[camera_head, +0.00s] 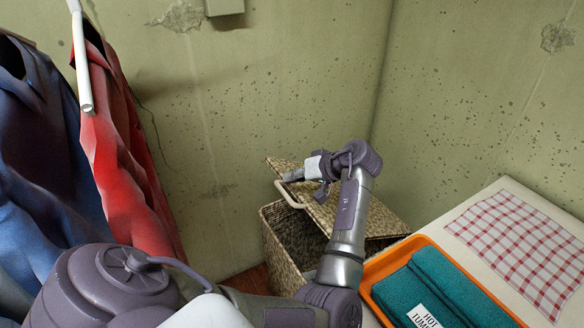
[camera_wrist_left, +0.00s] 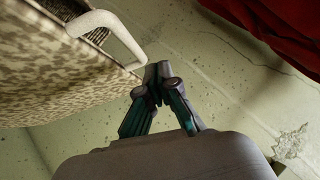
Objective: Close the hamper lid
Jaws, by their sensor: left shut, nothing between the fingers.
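A woven hamper (camera_head: 284,250) stands in the corner by the wall. Its woven lid (camera_head: 378,222) is partly open, tilted up, with a dark gap over the basket. A cream loop handle (camera_head: 287,196) is on the lid's left edge; it also shows in the left wrist view (camera_wrist_left: 118,32). My left gripper (camera_head: 288,179) is above the lid beside the handle, its arm crossing in front of the hamper. In the left wrist view its fingers (camera_wrist_left: 156,70) are shut and empty, close to the lid's edge; I cannot tell if they touch it. My right gripper is out of view.
A white table (camera_head: 450,222) at the right holds an orange tray (camera_head: 414,240) with teal towels (camera_head: 440,285) and a checkered cloth (camera_head: 515,245). Red (camera_head: 125,175) and blue (camera_head: 40,150) garments hang at the left. Bare wall lies behind the hamper.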

